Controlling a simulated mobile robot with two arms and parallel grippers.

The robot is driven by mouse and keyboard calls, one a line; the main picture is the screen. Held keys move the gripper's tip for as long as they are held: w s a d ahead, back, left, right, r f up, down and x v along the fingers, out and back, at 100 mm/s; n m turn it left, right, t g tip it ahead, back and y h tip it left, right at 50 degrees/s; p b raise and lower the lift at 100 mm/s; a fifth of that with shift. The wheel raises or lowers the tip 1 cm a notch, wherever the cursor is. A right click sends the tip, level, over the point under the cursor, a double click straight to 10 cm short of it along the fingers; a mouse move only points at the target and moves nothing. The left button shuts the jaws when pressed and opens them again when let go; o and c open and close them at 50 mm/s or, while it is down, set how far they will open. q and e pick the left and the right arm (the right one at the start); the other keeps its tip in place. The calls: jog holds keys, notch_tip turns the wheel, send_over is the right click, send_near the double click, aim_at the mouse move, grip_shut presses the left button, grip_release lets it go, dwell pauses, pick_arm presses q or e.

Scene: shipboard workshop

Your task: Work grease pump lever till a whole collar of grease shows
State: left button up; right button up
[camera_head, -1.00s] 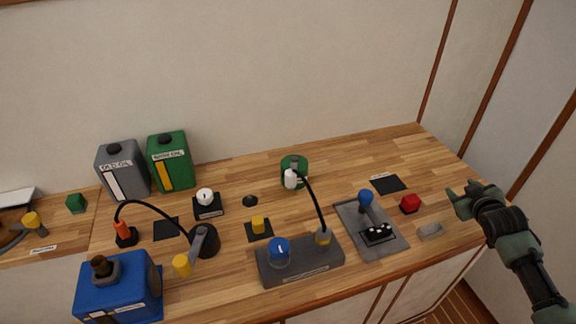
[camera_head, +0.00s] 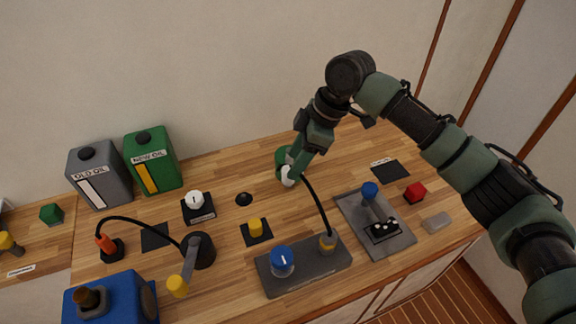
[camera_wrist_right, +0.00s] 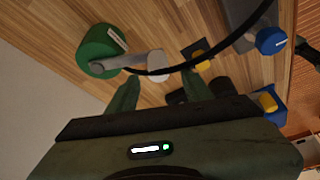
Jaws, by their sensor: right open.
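The grease pump looks to be the green round can (camera_head: 282,160) at the back middle of the bench. It also shows in the wrist view (camera_wrist_right: 97,52), with a grey lever (camera_wrist_right: 122,61) ending in a white grip (camera_wrist_right: 156,64). In the head view the white grip (camera_head: 289,175) is partly covered by my gripper. My right gripper (camera_head: 291,163) is open; in the wrist view its fingertips (camera_wrist_right: 157,82) stand either side of the white grip, close to it. I see no grease there.
A grey tray (camera_head: 392,238) and red cube (camera_head: 415,192) are right.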

aim_at(288, 169)
jog(key=shift+x, duration=2.3)
jog(key=shift+w+a, duration=0.1)
grip_shut()
jog(key=shift+r+p, duration=0.1)
jog(key=shift+p, duration=0.2)
